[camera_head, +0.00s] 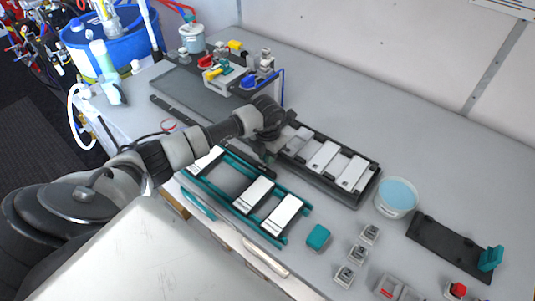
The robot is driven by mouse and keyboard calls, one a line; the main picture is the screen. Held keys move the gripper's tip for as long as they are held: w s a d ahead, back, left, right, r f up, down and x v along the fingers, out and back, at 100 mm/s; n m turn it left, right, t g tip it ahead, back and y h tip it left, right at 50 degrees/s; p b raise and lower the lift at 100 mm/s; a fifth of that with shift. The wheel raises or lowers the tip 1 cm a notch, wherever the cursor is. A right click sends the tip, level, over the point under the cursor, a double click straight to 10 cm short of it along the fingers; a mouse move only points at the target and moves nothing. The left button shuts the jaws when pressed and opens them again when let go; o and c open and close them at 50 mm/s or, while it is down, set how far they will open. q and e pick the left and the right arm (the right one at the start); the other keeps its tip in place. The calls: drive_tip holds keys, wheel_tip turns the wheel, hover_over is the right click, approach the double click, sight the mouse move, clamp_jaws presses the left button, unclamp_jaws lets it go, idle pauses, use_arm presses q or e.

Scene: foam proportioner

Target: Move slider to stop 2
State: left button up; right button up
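A dark flat rail (445,243) lies at the right of the bench. A teal upright block (491,258), which may be the slider, stands at its right end. I cannot read any stop marks. My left gripper (272,151) points down at the left end of a black tray, far from the teal block. Its fingers are small and dark against the tray, so I cannot tell whether they are open or shut. My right gripper is not in view.
The black tray (338,190) holds several pale blocks. A teal-railed rack (228,196) with white blocks lies in front. A blue-filled tub (397,197), a teal block (318,237) and switches (357,253) stand nearby. Valves (230,75) stand behind. The back right is clear.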

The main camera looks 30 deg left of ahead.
use_arm(q)
clamp_jaws()
drive_tip(key=shift+a, duration=0.1)
drive_tip(key=a+b, duration=0.2)
drive_tip(key=a, duration=0.1)
drive_tip(key=a+b, duration=0.2)
drive_tip(key=a, duration=0.2)
drive_tip(key=w+a+b, duration=0.1)
drive_tip(key=a+b, duration=0.1)
drive_tip(key=a, duration=0.1)
drive_tip(key=shift+a+f, duration=0.15)
drive_tip(key=shift+a, duration=0.35)
drive_tip(key=shift+r, duration=0.25)
drive_tip(key=o, duration=0.6)
unclamp_jaws()
wheel_tip(320, 180, up, 11)
drive_tip(key=shift+f+b, duration=0.15)
drive_tip(key=shift+b, duration=1.05)
